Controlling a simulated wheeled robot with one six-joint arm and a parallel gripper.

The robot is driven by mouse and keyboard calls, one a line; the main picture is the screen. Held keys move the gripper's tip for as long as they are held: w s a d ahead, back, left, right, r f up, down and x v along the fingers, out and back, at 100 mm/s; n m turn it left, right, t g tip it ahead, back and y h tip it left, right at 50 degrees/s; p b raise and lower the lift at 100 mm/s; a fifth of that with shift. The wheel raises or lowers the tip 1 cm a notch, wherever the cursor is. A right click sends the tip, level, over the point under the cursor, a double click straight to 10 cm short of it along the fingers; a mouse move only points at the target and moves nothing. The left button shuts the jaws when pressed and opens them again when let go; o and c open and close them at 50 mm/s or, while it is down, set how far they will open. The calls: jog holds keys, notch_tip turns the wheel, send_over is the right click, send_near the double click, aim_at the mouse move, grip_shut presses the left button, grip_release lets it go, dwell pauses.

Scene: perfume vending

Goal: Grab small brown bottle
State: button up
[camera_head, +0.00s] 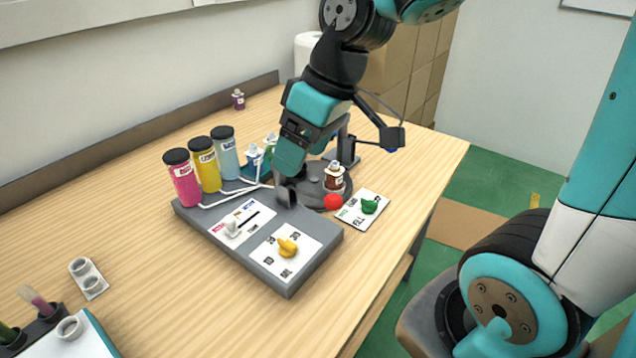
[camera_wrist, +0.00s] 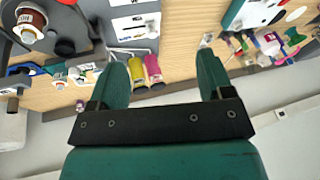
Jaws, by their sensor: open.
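The small brown bottle (camera_head: 334,178) has a pale cap and a white label. It stands upright on a round dark turntable-like base (camera_head: 309,196) beside a red button (camera_head: 333,202). In the wrist view the brown bottle (camera_wrist: 28,24) shows at the upper left corner, outside the jaws. My gripper (camera_head: 287,190) is over the grey dispenser panel, left of the brown bottle and apart from it. In the wrist view my gripper (camera_wrist: 162,75) has its two fingers spread with nothing held between them.
Pink (camera_head: 182,178), yellow (camera_head: 204,165) and pale blue (camera_head: 225,153) cylinders stand left behind the grey panel (camera_head: 290,283). Small blue-labelled and green bottles stand behind my gripper. A card with a green knob (camera_head: 369,205) lies right of the bottle.

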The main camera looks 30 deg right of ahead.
jog(key=w+d+f+m+t+h, duration=0.1)
jog(key=w+d+f+t, duration=0.15)
jog(key=w+d, duration=0.7)
jog(key=h, duration=0.1)
send_near(335, 163)
jog(key=p+x, duration=0.1)
jog(key=x, duration=0.5)
jog(key=shift+w+r, duration=0.1)
jog(key=shift+w, duration=0.1)
jog(key=shift+s+p+x, duration=0.1)
jog(key=shift+p+x, duration=0.25)
jog(key=shift+x, duration=1.1)
jog(key=shift+s+p+x, duration=0.15)
jog(key=shift+p+x, duration=0.2)
jog(key=shift+x, duration=1.1)
jog(key=c, duration=1)
